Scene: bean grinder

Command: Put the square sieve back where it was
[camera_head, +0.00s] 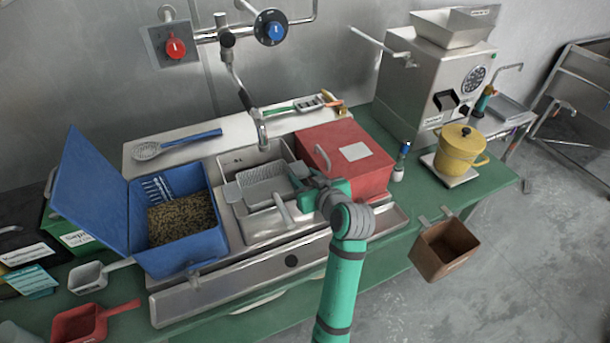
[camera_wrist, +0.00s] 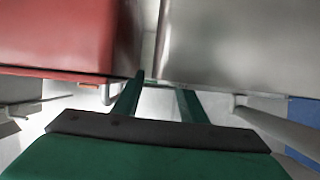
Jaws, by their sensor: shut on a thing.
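The square sieve (camera_head: 264,186) is a grey metal basket with a perforated floor, above the sink area in the middle of the bench. My gripper (camera_head: 304,184) is at its right side, shut on it. In the wrist view both green fingers (camera_wrist: 162,92) are visible, and a large grey metal surface (camera_wrist: 235,45), probably the sieve, fills the upper right. The exact grip is hard to see because my wrist covers part of it. I cannot tell whether the sieve touches what is below it.
A red box (camera_head: 345,158) stands close right of my gripper. A blue open-lidded bin (camera_head: 170,250) with brown beans stands to the left. A tap (camera_head: 262,130) hangs behind the sieve. A yellow pot (camera_head: 457,150) and grinder (camera_head: 425,85) are farther right.

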